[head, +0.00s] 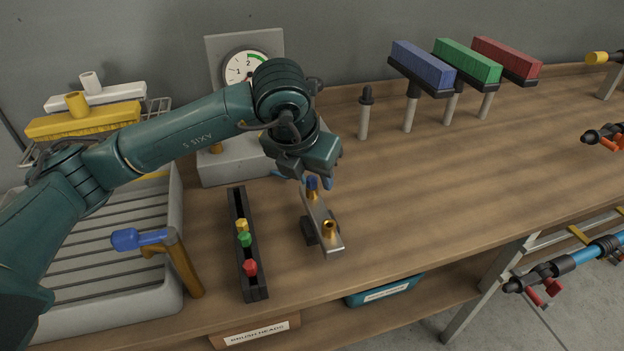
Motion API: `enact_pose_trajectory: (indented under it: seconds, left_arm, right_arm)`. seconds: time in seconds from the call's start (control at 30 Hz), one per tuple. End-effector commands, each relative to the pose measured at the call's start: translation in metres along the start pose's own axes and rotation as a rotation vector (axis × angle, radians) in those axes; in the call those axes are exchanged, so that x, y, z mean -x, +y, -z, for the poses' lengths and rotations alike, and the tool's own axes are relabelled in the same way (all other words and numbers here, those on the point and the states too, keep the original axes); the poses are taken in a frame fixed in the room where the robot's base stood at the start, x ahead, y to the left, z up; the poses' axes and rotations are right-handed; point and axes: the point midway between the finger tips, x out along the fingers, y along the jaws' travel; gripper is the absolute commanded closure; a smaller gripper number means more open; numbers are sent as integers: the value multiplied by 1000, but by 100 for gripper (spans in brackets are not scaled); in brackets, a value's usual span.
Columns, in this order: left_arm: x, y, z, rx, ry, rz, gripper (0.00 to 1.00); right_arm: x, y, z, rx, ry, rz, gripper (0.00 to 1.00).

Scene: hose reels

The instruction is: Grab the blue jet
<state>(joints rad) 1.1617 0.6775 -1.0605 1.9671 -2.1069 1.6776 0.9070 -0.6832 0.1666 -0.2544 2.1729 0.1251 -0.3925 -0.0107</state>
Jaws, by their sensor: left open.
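The blue jet (312,183) is a small blue piece at the upper end of a tilted grey metal plate (320,218) on a dark block. A brass fitting (329,229) sits at the plate's lower end. My left gripper (314,181) reaches down from above, open, with its fingertips close around the blue jet. Whether a finger touches it cannot be told. The gripper body hides part of the area behind. A dark rack (240,205) to the left holds a yellow jet (242,225), a green jet (244,240) and a red jet (250,268). My right gripper is not in view.
A gauge box (245,70) stands behind my left arm. A grey drain tray (165,290) with a blue-ended tool (126,239) is at left. Blue (424,64), green (467,59) and red (508,58) brushes stand at the back. The bench's right middle is clear.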

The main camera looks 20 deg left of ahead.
Motion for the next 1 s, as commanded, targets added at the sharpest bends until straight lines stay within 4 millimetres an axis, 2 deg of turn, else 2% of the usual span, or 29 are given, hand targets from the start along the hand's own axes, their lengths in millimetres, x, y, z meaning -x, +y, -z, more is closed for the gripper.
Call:
enact_pose_trajectory:
  seconds: [0.13, 0.67, 1.0]
  left_arm:
    - [0, 0, 0, 0, 0, 0, 56]
    - [1, 0, 0, 0, 0, 1, 100]
    - [5, 0, -2, 1, -3, 1, 100]
  right_arm:
    - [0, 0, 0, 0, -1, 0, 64]
    - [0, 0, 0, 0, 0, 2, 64]
    - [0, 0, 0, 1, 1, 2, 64]
